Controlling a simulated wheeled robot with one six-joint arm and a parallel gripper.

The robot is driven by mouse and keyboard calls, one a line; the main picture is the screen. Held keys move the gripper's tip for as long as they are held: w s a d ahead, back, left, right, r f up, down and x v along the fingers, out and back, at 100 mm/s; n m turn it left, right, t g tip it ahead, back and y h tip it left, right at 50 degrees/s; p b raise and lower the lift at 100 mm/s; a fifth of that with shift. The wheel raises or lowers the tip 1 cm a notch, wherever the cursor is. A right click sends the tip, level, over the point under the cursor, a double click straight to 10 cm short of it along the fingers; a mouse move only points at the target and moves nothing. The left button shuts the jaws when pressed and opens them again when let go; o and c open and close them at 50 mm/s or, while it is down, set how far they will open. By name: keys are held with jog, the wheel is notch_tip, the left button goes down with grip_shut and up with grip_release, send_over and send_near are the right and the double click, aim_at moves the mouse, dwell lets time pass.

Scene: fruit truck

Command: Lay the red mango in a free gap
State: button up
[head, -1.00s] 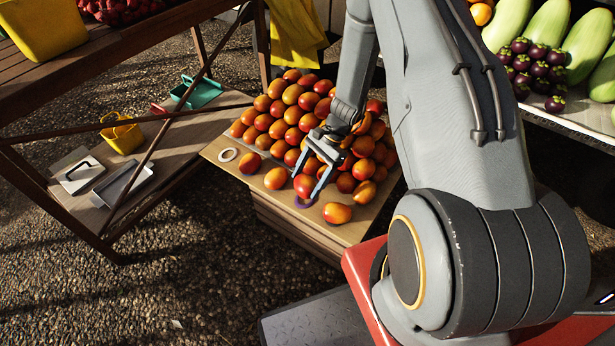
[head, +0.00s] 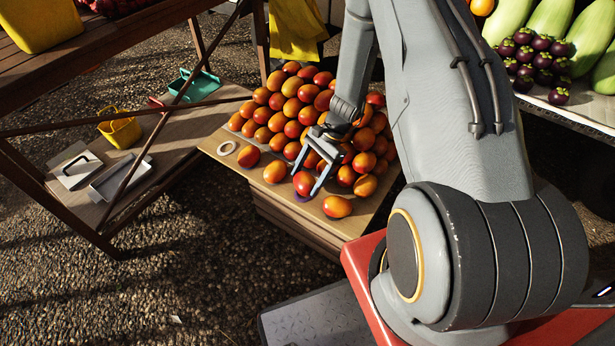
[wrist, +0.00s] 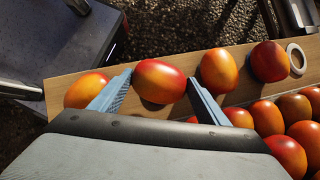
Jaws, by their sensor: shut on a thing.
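The red mango (head: 303,183) is held between the fingers of my gripper (head: 304,181); it also shows in the wrist view (wrist: 160,81). It is over the front strip of the wooden stand (head: 247,180), just above or touching it; I cannot tell which. A bit of purple shows under it. On the strip, an orange-red mango (head: 276,171) and another (head: 249,156) lie to its left, and an orange mango (head: 337,206) lies to its right. A white ring (head: 227,148) lies bare at the strip's left end.
A heap of mangoes (head: 292,108) rises behind the strip, close to my fingers. A wooden rack with a low shelf (head: 181,135) stands at left, holding a yellow basket (head: 122,131) and trays. Gravel ground is open in front.

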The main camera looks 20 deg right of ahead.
jog(key=shift+f+b, duration=0.55)
jog(key=shift+f, duration=0.55)
dwell(1.4)
jog(key=o, duration=0.9)
jog(key=shift+c, duration=0.2)
jog(key=shift+r, duration=0.15)
jog(key=shift+r+p, duration=1.95)
jog(key=shift+r, duration=0.95)
